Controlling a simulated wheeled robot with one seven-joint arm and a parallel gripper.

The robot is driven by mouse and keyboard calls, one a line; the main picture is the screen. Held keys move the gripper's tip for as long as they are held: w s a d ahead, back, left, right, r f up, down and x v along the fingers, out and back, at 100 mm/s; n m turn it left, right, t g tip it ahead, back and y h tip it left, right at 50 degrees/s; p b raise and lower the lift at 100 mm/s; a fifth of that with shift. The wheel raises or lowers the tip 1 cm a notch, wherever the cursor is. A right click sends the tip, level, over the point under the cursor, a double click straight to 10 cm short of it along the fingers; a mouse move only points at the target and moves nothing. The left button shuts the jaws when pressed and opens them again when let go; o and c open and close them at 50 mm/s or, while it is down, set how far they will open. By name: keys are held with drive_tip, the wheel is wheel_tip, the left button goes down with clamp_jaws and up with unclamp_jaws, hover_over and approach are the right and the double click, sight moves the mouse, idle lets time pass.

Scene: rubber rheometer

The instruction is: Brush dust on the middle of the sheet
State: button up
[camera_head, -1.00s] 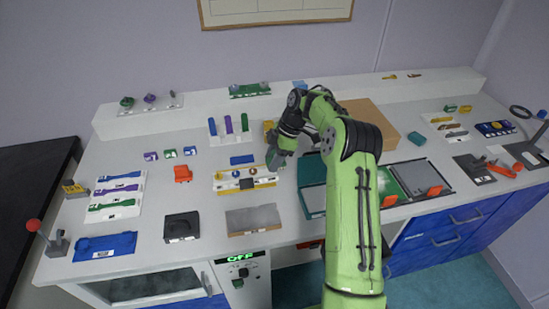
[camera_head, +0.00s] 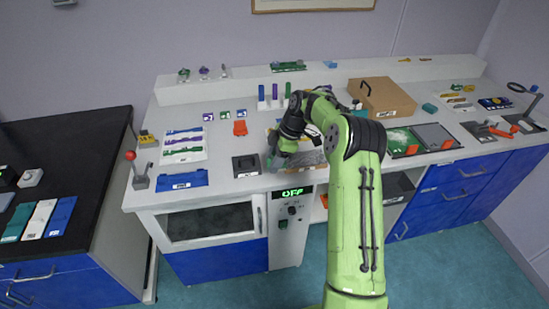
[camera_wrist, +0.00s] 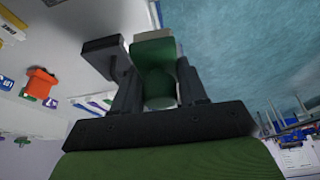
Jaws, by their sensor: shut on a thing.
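My gripper (camera_head: 274,158) is low at the front of the white bench, at the left part of the grey sheet (camera_head: 308,159). The wrist view shows my gripper (camera_wrist: 158,88) shut on a green brush (camera_wrist: 157,75) with a pale end pointing away from me. The brush also shows as a small green bit in the head view (camera_head: 271,163). My arm and gripper hide part of the sheet. I cannot tell whether the brush touches the sheet, and no dust can be made out.
A blue tray (camera_head: 182,181) lies further left. An orange piece (camera_head: 240,128) sits behind. Right of my arm is a green and grey tray (camera_head: 434,135). The oven (camera_head: 212,222) and a control panel reading OFF (camera_head: 292,212) are below.

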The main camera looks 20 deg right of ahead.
drive_tip(key=shift+d+f, duration=0.2)
drive_tip(key=shift+f, duration=0.2)
drive_tip(key=s+a+f+m+t+h, duration=0.3)
drive_tip(key=s+a+f+m, duration=0.6)
drive_tip(key=s+f+m, duration=0.3)
drive_tip(key=f+m+h, duration=0.1)
drive_tip(key=m, duration=0.2)
